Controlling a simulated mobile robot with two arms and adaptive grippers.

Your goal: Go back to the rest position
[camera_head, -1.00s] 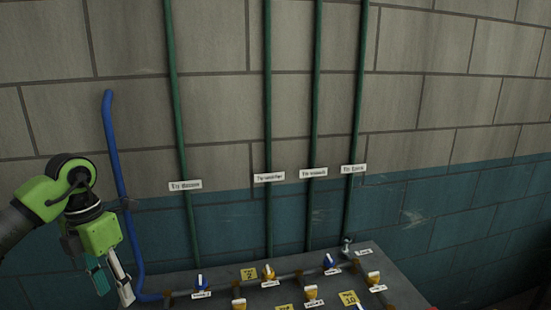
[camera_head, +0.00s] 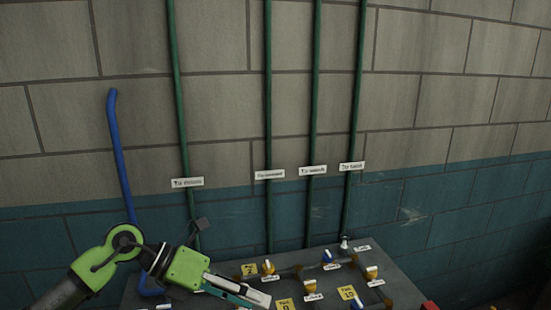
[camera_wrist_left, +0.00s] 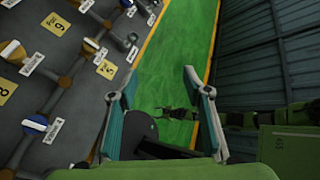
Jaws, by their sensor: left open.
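My left gripper (camera_head: 248,293) comes in from the lower left in the head view and reaches over the left part of the valve panel (camera_head: 222,268). Its fingers point right and slightly down. In the left wrist view the two fingers (camera_wrist_left: 158,85) are spread apart with nothing between them, and the green floor shows beyond.
The panel carries pipes, yellow number tags (camera_head: 347,293), a yellow-handled valve (camera_head: 268,267) and blue valves (camera_head: 328,257). Green pipes (camera_head: 269,110) and a blue pipe (camera_head: 121,150) run up the wall. Green floor (camera_wrist_left: 178,40) is clear beside the panel.

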